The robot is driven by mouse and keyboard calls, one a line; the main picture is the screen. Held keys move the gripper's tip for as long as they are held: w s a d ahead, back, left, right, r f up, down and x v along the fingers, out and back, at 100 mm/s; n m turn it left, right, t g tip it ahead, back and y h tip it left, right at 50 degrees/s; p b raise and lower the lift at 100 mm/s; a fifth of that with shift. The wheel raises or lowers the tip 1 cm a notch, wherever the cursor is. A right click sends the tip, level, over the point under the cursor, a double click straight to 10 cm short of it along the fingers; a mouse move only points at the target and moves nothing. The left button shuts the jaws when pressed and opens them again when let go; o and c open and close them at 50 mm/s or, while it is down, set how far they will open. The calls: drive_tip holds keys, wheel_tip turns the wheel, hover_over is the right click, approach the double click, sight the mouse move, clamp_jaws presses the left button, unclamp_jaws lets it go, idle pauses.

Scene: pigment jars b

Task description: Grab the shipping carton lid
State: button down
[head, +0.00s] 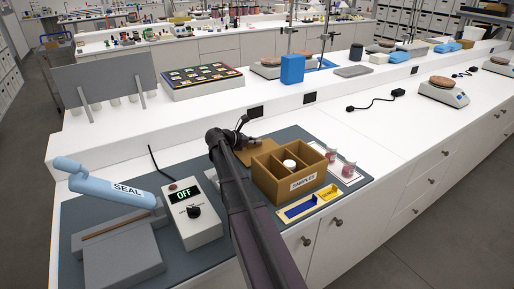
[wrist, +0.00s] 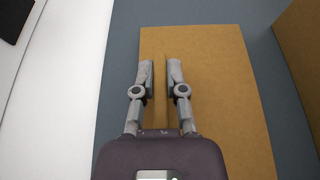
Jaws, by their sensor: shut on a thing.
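The shipping carton lid (wrist: 215,85) is a flat brown cardboard panel with a thin upright ridge along it. It lies on the grey-blue mat, and in the head view it shows partly behind my arm (head: 262,150). My gripper (wrist: 160,75) is over the lid, its two fingers shut on the ridge, one on each side. In the head view my arm hides most of the gripper. The open carton (head: 270,187), labelled SAMPLES, stands just right of the lid. It has dividers and holds a white-capped jar (head: 289,164).
Two pink jars (head: 349,169) stand right of the carton. A blue and yellow tray (head: 301,208) lies in front. A control box reading OFF (head: 193,217) and a blue-handled sealer (head: 110,184) are at left. A raised white shelf runs behind.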

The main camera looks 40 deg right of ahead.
drive_tip(key=shift+r, duration=0.15)
wheel_tip(320, 180, up, 10)
drive_tip(key=p, duration=1)
